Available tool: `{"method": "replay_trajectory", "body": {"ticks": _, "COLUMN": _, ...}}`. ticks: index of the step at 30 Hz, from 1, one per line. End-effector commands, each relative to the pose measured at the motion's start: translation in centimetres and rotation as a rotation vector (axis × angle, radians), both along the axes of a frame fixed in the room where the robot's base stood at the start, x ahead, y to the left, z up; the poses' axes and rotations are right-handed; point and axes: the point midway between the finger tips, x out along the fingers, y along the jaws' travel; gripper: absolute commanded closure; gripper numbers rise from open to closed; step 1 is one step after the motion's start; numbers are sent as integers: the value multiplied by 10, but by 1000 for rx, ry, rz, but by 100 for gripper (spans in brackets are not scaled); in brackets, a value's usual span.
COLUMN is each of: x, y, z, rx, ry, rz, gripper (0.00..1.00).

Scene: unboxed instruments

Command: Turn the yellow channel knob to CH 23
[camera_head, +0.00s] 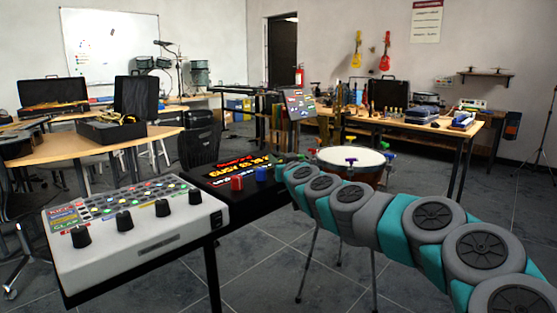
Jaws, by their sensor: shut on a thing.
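A black console (230,172) with a lit red and orange display stands on the near table. A red knob (237,183) and a blue knob (261,174) sit on its front part. My arm reaches in from the lower right, and my gripper (283,166) is at the console's right end, just right of the blue knob. The gripper is small here and mostly covered by my own arm. It is shut at the place where the row of knobs continues. The yellow channel knob is hidden there, so its pointer cannot be seen. The display's text is too small to read surely.
A white mixer-like box (135,225) with several black knobs stands left of the console. A drum (351,160) on thin legs stands behind my arm. Tables with open cases (135,97) stand farther back. Open floor lies below the near table's right side.

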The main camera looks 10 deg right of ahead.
Motion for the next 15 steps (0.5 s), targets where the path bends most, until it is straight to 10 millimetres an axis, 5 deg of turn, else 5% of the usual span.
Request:
{"method": "replay_trajectory", "body": {"ticks": 4, "x": 0, "y": 1, "z": 0, "rx": 0, "ry": 0, "rz": 1, "gripper": 100}}
{"method": "replay_trajectory", "body": {"ticks": 15, "x": 0, "y": 1, "z": -1, "rx": 0, "ry": 0, "rz": 6, "gripper": 100}}
